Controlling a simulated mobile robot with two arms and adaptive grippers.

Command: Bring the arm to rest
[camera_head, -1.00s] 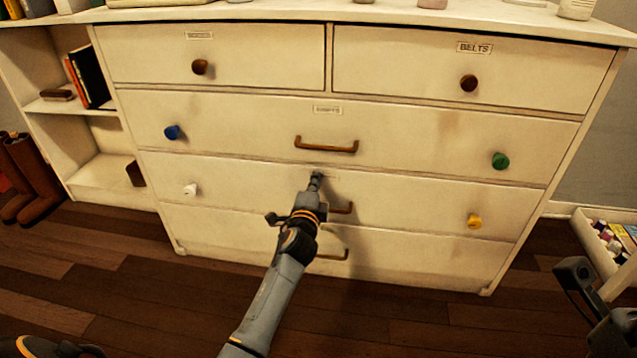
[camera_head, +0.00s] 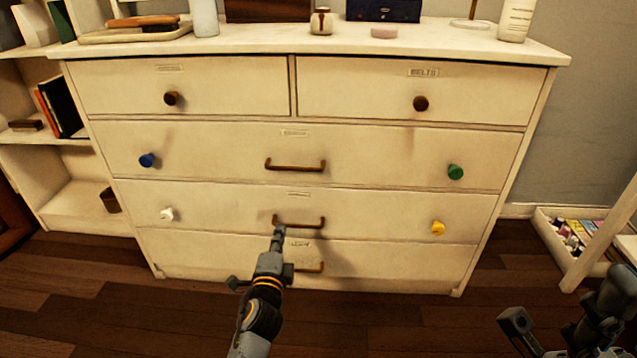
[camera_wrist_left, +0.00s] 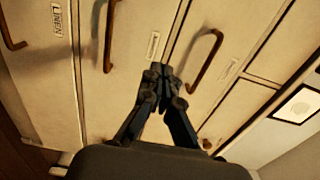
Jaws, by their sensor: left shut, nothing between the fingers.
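My left arm reaches in from the bottom of the head view. Its gripper (camera_head: 279,234) is shut and empty, in front of the cream dresser (camera_head: 300,90) and over the left end of the third-row drawer's brown handle (camera_head: 305,224). I cannot tell whether it touches the handle. In the left wrist view the closed fingers (camera_wrist_left: 160,75) show between two brown handles, with nothing held. Part of my right arm, with what seems to be its gripper (camera_head: 515,322), shows at the lower right; its finger state is unclear.
All drawers look closed. Coloured knobs, such as green (camera_head: 455,172) and yellow (camera_head: 438,228), stick out. An open shelf (camera_head: 75,205) stands left and a low white box (camera_head: 545,228) right. Dark wood floor (camera_head: 370,320) is clear in front.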

